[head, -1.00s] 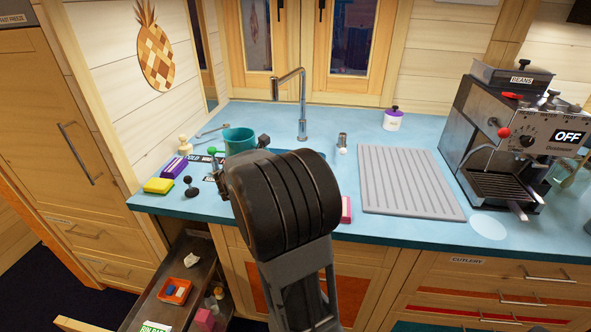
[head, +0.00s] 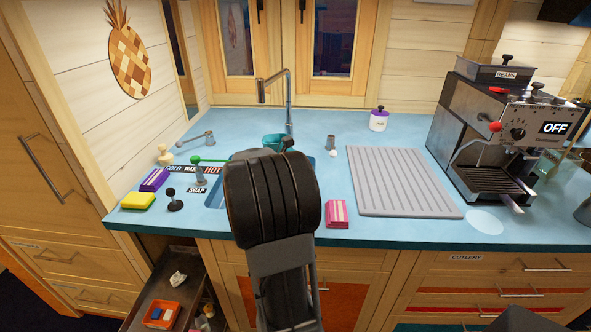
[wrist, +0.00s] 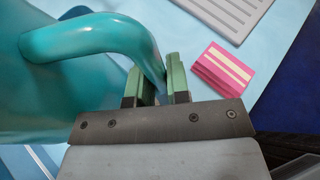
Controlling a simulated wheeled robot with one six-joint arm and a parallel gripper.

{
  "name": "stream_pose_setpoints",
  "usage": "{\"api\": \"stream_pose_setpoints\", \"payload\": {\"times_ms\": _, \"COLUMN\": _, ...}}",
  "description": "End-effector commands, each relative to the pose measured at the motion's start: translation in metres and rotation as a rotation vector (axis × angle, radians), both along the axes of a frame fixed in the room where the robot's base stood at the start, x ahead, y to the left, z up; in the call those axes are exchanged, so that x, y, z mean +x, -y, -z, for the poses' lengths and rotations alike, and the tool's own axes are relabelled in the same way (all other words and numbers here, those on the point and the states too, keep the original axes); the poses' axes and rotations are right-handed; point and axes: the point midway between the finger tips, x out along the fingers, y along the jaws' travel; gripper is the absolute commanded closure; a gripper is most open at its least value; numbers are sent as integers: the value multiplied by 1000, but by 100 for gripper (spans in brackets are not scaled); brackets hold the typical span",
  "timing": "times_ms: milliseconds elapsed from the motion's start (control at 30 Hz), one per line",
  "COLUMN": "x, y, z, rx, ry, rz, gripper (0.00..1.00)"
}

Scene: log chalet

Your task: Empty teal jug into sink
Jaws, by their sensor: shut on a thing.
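The teal jug (head: 273,141) shows as a small piece above my arm in the head view, below the tall tap (head: 289,105). Most of it is hidden behind the arm, so its tilt and contents cannot be told. In the wrist view the jug's body (wrist: 50,105) fills the left side. My gripper (wrist: 160,82) is shut on the jug's curved handle (wrist: 110,28), its green fingers on either side. The blue sink (head: 214,195) shows only at its left edge and a bit at its right; my arm covers the rest.
Left of the sink are a yellow sponge (head: 138,201), a purple box (head: 155,179) and a dark knob (head: 174,200). A pink pack (head: 338,214) lies to the right, before the grey drainer (head: 400,182). An espresso machine (head: 500,135) stands far right.

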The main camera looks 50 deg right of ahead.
Motion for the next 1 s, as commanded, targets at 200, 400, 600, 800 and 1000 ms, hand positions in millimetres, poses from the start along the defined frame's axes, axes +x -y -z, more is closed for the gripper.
{"api": "stream_pose_setpoints", "payload": {"times_ms": 200, "x": -5, "y": -2, "z": 3, "rx": 20, "ry": -95, "rz": -3, "gripper": 100}}
{"api": "stream_pose_setpoints", "payload": {"times_ms": 400, "x": -7, "y": -3, "z": 0, "rx": 32, "ry": -152, "rz": -6, "gripper": 100}}
{"api": "stream_pose_setpoints", "payload": {"times_ms": 600, "x": -8, "y": -4, "z": -4, "rx": 44, "ry": -199, "rz": -5, "gripper": 100}}
{"api": "stream_pose_setpoints", "payload": {"times_ms": 800, "x": -9, "y": -4, "z": -8, "rx": 55, "ry": -249, "rz": -6, "gripper": 100}}
{"api": "stream_pose_setpoints", "payload": {"times_ms": 1000, "x": -10, "y": -5, "z": -12, "rx": 67, "ry": -301, "rz": -6, "gripper": 100}}
